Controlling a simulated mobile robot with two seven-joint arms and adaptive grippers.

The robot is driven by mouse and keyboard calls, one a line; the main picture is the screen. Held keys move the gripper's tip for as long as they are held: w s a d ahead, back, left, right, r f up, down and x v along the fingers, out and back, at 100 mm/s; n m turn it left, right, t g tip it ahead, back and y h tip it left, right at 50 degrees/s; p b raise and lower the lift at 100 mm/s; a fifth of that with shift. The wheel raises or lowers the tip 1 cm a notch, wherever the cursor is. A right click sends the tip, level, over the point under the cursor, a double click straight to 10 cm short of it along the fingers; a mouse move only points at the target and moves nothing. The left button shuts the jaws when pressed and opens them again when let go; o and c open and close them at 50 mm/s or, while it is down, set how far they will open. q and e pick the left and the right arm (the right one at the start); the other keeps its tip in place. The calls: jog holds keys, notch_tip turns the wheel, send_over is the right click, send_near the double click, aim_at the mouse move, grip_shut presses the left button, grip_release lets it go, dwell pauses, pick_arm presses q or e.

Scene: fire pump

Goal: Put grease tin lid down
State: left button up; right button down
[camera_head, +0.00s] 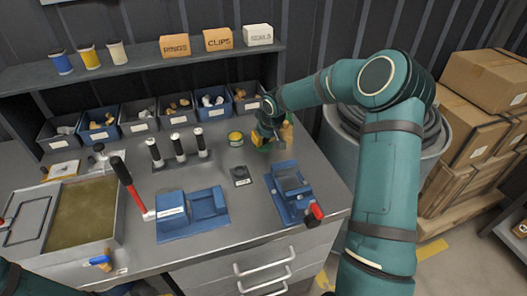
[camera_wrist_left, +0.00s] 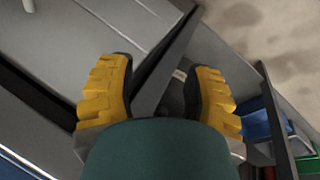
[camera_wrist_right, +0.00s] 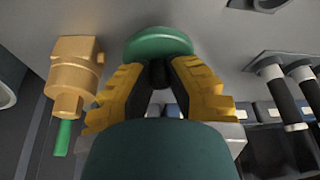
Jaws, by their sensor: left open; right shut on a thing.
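In the right wrist view a round green lid (camera_wrist_right: 158,42) sits at the fingertips of my right gripper (camera_wrist_right: 158,75), which is shut on it. In the head view my right gripper (camera_head: 268,138) is low over the back right of the bench, and mostly hides the lid. I cannot tell whether the lid touches the bench. A small yellow and green tin (camera_head: 236,138) stands on the bench just left of this gripper. My left gripper (camera_wrist_left: 165,85) is open, with nothing between its fingers in the left wrist view; the head view does not show it.
A brass fitting (camera_wrist_right: 75,75) stands close beside my right gripper. A dark square block (camera_head: 240,176) and a blue fixture (camera_head: 291,192) are in front. Part bins (camera_head: 180,110) line the back. Black-handled tools (camera_head: 178,147) stand to the left.

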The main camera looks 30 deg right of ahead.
aim_at(265, 144)
jog(key=shift+f+b, duration=0.3)
jog(key=shift+f, duration=1.9)
jog(key=shift+r, duration=0.1)
jog(key=c, duration=1)
grip_release()
jog(key=shift+f, duration=0.2)
jog(key=shift+r, duration=0.15)
jog(key=shift+r, duration=0.3)
jog(key=p+v, duration=0.2)
jog(key=v, duration=0.9)
jog(key=shift+s+r, duration=0.2)
jog(key=shift+s, duration=0.05)
